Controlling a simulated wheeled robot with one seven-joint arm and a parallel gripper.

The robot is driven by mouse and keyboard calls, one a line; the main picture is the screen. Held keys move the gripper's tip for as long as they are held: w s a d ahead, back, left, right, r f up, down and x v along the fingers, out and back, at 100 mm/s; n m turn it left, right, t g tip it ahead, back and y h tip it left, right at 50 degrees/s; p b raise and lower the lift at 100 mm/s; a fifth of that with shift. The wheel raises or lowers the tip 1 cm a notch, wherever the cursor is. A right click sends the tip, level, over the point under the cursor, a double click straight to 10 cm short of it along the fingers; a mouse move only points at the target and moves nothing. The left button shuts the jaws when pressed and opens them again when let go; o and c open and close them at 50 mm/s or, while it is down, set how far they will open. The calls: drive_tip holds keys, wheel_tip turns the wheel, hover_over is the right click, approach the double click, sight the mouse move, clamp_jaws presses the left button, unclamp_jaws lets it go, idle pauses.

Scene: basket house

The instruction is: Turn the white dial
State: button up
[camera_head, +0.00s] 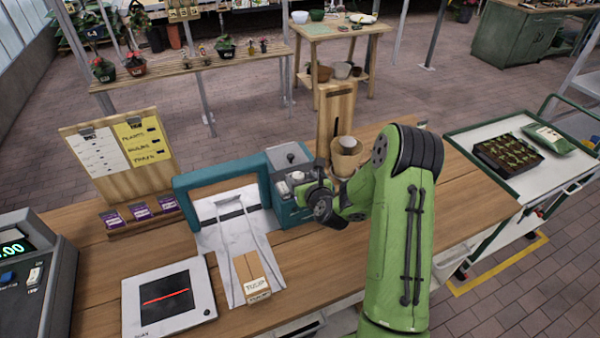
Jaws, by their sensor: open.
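A teal machine (195,182) with a grey panel stands on the wooden counter, left of my arm. A small round white part, which looks like the white dial (297,175), shows on the panel. A second pale round shape (283,188) sits beside it to the lower left; I cannot tell which is the dial. My gripper (306,190) is at the panel's front right, very near these parts. Its dark jaws are open, and I cannot tell whether they touch or surround the dial. The wrist and jaws hide part of the panel.
A white bag holder with a tulip box (252,275) lies before the machine. A scanner (168,300) and a register (35,275) stand left. Stacked pots (346,155) stand behind my arm. A cart (535,178) is right. The counter right of my arm is clear.

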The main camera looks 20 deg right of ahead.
drive_tip(key=shift+x, duration=1.1)
drive_tip(key=c, duration=1)
